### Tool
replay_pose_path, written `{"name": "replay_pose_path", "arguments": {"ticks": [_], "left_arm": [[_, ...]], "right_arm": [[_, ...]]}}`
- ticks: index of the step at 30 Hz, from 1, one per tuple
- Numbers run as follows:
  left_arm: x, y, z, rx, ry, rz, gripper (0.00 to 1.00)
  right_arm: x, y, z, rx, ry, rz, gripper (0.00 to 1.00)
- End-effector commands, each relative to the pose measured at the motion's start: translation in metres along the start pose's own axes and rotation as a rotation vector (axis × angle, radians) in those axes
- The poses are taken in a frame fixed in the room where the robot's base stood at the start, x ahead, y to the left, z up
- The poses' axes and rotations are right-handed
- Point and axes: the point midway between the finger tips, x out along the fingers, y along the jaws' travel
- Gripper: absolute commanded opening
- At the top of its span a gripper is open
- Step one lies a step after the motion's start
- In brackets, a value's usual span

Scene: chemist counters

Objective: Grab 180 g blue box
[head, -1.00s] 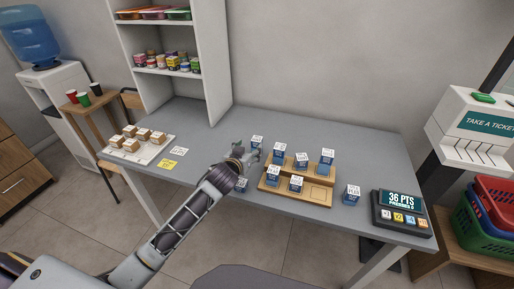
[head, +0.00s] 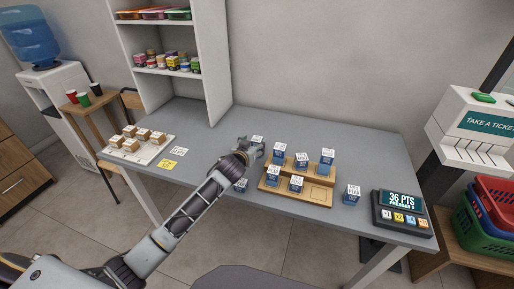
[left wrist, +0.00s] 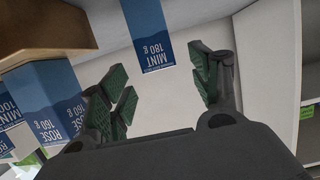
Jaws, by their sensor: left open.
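In the head view my left gripper (head: 252,156) is over the counter, left of the wooden tray (head: 313,193). A white-topped blue box (head: 257,139) shows just behind it, partly hidden; its label is too small to read there. My right gripper is in neither view.
A "ROSE 160 g" box (left wrist: 50,95) is close by at left in the wrist view. Several blue boxes stand on and around the tray, one (head: 241,186) beside my forearm. A points display (head: 401,212) is at right. The counter's back right is clear.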

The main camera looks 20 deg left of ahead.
Motion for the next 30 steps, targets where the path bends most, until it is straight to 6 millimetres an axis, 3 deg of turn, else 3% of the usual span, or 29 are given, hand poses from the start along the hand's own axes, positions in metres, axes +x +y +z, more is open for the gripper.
{"name": "replay_pose_path", "arguments": {"ticks": [8,17,30], "left_arm": [[0.005,0.000,0.000,0.000,-0.001,0.000,0.63],[0.028,0.000,-0.002,0.001,0.000,0.000,0.63],[0.052,0.001,-0.002,-0.001,0.000,0.001,0.63]], "right_arm": [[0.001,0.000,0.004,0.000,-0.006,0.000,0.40],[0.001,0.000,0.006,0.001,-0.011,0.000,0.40],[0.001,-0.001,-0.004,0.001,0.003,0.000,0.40]]}}
